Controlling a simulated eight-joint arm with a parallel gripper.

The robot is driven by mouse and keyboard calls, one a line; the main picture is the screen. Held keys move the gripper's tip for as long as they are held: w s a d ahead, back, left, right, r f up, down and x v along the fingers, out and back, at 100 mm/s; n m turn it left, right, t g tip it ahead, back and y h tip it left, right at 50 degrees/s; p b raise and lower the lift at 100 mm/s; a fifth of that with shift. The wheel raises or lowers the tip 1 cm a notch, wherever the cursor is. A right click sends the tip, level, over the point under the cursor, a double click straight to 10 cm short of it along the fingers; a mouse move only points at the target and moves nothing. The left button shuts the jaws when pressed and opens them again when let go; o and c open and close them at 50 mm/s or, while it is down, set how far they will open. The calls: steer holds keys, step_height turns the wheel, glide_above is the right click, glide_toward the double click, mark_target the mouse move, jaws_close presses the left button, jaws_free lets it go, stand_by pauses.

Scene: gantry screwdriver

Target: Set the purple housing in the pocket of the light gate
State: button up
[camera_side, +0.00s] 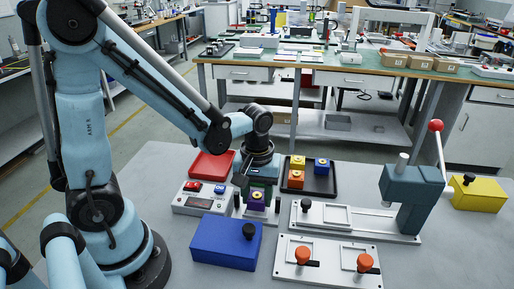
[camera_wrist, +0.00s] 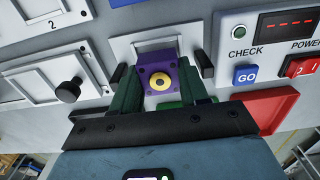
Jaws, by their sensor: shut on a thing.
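The purple housing (camera_wrist: 147,68) has a yellow ring on top and sits between the green fingers of my gripper (camera_wrist: 162,88), which is shut on it. In the side view the purple housing (camera_side: 256,204) is upright, low under my gripper (camera_side: 258,190). The light gate (camera_wrist: 160,42) shows in the wrist view as a pale plate with a dark post on each side. In the side view the light gate's post (camera_side: 237,205) stands left of the housing.
A control box (camera_side: 193,203) stands just left of the gate, with a red tray (camera_side: 209,165) behind. A blue box (camera_side: 224,248) is in front. A black tray (camera_side: 324,186) with several housings, a slide fixture (camera_side: 345,228) and a lever press (camera_side: 412,195) stand to the right.

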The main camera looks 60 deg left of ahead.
mark_target(257, 195)
steer(key=shift+f, duration=0.6)
stand_by(0.6)
steer(key=o, duration=1.2)
steer(key=shift+c, duration=0.9)
steer(key=shift+o, duration=0.6)
steer(key=shift+r, duration=4.05)
